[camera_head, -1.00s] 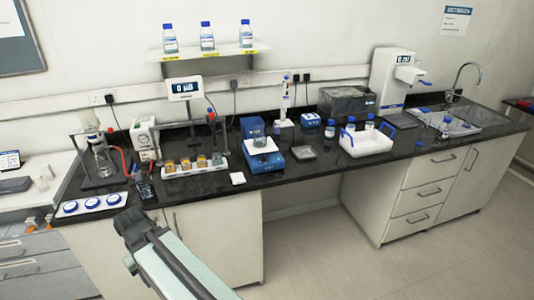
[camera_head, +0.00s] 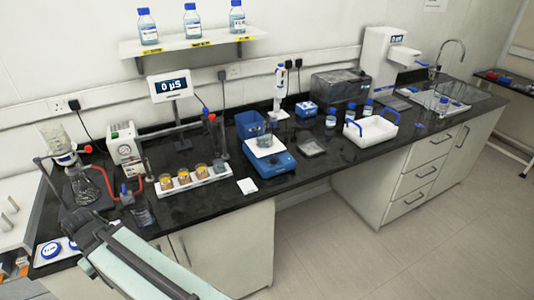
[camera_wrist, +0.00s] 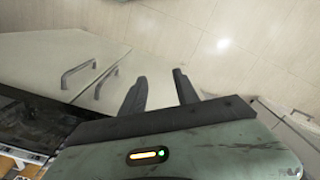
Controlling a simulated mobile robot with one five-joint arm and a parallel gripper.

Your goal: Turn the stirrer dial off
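The stirrer (camera_head: 270,160) is a blue box with a white top plate, standing near the front edge of the black bench in the head view. A beaker (camera_head: 264,140) stands on its plate. A dial on its front is too small to read. My arm shows at the lower left of the head view, well left of the stirrer. In the wrist view my gripper (camera_wrist: 160,88) has its two dark fingers apart with nothing between them. It faces cabinet fronts and the floor. The stirrer is not in the wrist view.
A rack of amber-filled jars (camera_head: 191,181) stands left of the stirrer. A white flat square (camera_head: 247,186) lies near the bench edge. A white tray with blue handles (camera_head: 372,131) stands to the right. The floor (camera_head: 350,260) before the bench is clear.

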